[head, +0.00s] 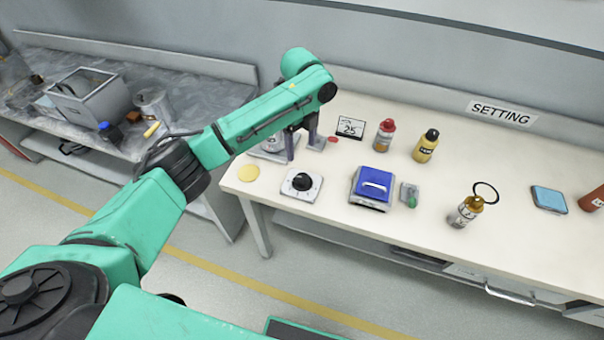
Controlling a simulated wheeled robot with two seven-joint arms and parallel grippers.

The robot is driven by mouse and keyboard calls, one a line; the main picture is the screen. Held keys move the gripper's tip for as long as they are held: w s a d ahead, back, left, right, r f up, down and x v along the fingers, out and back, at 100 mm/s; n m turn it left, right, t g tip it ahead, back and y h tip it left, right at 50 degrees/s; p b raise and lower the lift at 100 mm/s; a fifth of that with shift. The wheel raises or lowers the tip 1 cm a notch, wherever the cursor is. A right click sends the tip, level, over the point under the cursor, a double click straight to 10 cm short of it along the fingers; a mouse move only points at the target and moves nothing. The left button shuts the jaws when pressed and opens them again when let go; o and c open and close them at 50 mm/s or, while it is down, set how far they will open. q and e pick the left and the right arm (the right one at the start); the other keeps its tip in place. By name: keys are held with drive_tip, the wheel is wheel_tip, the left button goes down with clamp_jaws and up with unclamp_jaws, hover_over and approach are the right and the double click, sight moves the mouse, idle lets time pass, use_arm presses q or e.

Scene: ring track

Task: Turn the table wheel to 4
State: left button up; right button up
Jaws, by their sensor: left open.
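A black round knob on a white square plate, which looks like the table wheel (302,182), sits near the front left of the cream table. Marks ring the knob, but they are too small to read. My left gripper (304,148) is open, its fingers pointing down over the table behind the wheel and apart from it. A pale grey device (268,153) stands just behind and left of the fingers, partly hidden by them and the arm. My right gripper is not in view.
A card reading 25 (350,128), a red-capped bottle (384,136) and a yellow bottle (425,147) stand behind. The table's (500,150) right middle is fairly clear.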

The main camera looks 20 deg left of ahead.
sight(302, 177)
use_arm(q)
wheel_tip(302, 177, down, 13)
drive_tip(key=shift+d+f+p, duration=0.1)
drive_tip(key=shift+d+p, duration=0.05)
drive_tip(key=shift+p, duration=0.4)
clamp_jaws()
